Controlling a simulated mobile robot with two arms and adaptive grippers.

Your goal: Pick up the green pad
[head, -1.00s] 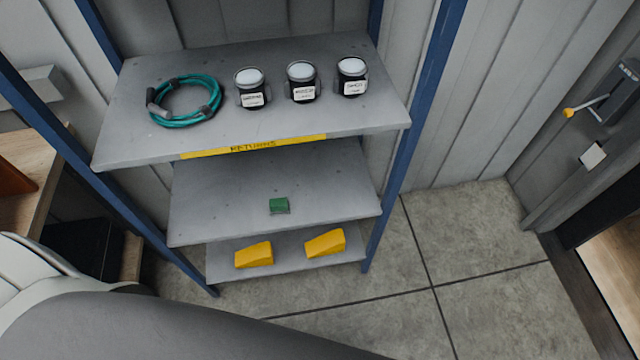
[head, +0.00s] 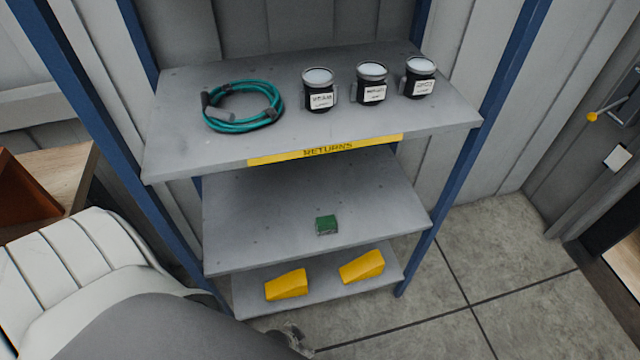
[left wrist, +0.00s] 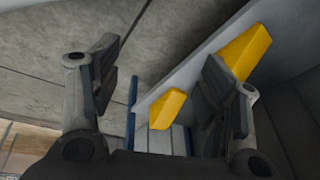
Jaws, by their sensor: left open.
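The green pad (head: 326,225) is a small block lying on the middle shelf (head: 270,215), near its front edge. Nothing is touching it. My left gripper (left wrist: 155,95) is open and empty in the left wrist view, in front of the rack at the level of the low shelf. The green pad does not show in the left wrist view. In the head view my left arm covers the lower left, and the jaws are not clearly seen. My right gripper is in neither view.
Two yellow wedges (head: 287,284) (left wrist: 167,108) sit on the bottom shelf (head: 330,285). The top shelf (head: 200,150), labelled RETURNS, holds a teal cable coil (head: 243,106) and three black jars (head: 370,84). Blue posts (head: 465,150) frame the rack. Floor (head: 500,260) to the right is clear.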

